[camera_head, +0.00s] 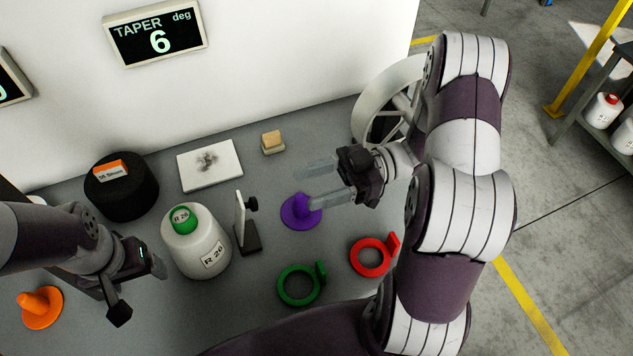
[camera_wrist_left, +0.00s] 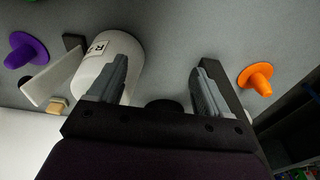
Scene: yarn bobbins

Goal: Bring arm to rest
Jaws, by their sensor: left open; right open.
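My right gripper (camera_head: 325,183) is open and empty in the head view, held above the table near the purple cone (camera_head: 301,210); its fingers point left. My left gripper (camera_head: 140,290) hangs over the table at the left of the head view, between the orange cone (camera_head: 38,305) and the white bobbin (camera_head: 197,245) marked R 26. In the left wrist view my left gripper (camera_wrist_left: 160,85) shows both fingers spread with nothing between them. The bobbin (camera_wrist_left: 122,52) lies beyond its left finger and the orange cone (camera_wrist_left: 258,78) beyond its right finger.
A green ring (camera_head: 297,301) and a red ring (camera_head: 369,270) lie at the front. A black upright stand (camera_head: 246,240) is beside the bobbin. A black cylinder (camera_head: 122,198), a white plate (camera_head: 210,166) and a small block (camera_head: 272,142) are farther back. A white wall rises behind.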

